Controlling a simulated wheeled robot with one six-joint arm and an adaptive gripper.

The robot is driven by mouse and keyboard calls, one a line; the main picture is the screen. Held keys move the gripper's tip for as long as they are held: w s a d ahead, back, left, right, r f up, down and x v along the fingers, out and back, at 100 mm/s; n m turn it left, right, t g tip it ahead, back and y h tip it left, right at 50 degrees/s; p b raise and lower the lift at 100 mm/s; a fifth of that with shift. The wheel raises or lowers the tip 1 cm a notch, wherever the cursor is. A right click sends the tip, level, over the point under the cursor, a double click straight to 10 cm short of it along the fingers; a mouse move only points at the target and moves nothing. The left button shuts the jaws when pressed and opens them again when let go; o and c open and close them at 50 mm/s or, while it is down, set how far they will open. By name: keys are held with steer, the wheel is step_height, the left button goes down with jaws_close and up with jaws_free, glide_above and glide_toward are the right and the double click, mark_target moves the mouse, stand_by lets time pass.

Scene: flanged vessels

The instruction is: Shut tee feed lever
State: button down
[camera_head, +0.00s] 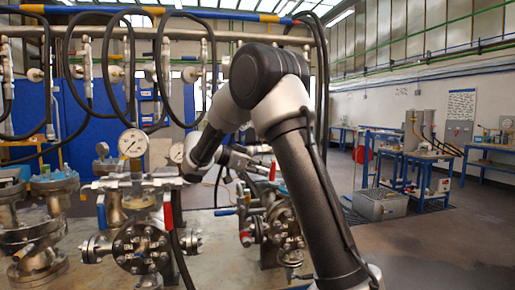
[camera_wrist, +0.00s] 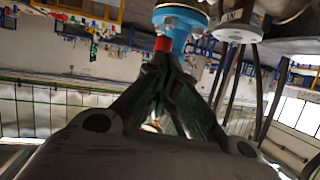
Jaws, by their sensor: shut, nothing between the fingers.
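In the wrist view my gripper (camera_wrist: 162,62) is shut with nothing between its fingers. Its fingertips are right at a red lever end (camera_wrist: 162,43) below a blue valve body (camera_wrist: 178,28); whether they touch it I cannot tell. In the head view a red lever piece (camera_head: 272,171) shows behind my arm, by the far vessel (camera_head: 283,222). Another red lever (camera_head: 168,211) hangs on the near vessel (camera_head: 140,247), and a blue lever (camera_head: 225,211) points left. Which is the tee feed lever I cannot tell.
A pressure gauge (camera_head: 133,143) stands over the near vessel. Another flanged vessel (camera_head: 35,235) is at the left. Black hoses (camera_head: 106,70) hang from a pipe rack behind. Open floor (camera_head: 440,245) lies right of the bench, with blue worktables (camera_head: 412,165) farther back.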

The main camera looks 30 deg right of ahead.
steer(key=shift+s+d+f, duration=0.1)
steer(key=shift+d+f, duration=0.15)
steer(key=shift+d, duration=0.05)
steer(key=shift+s+d+f, duration=0.1)
steer(key=shift+f, duration=0.1)
stand_by(0.4)
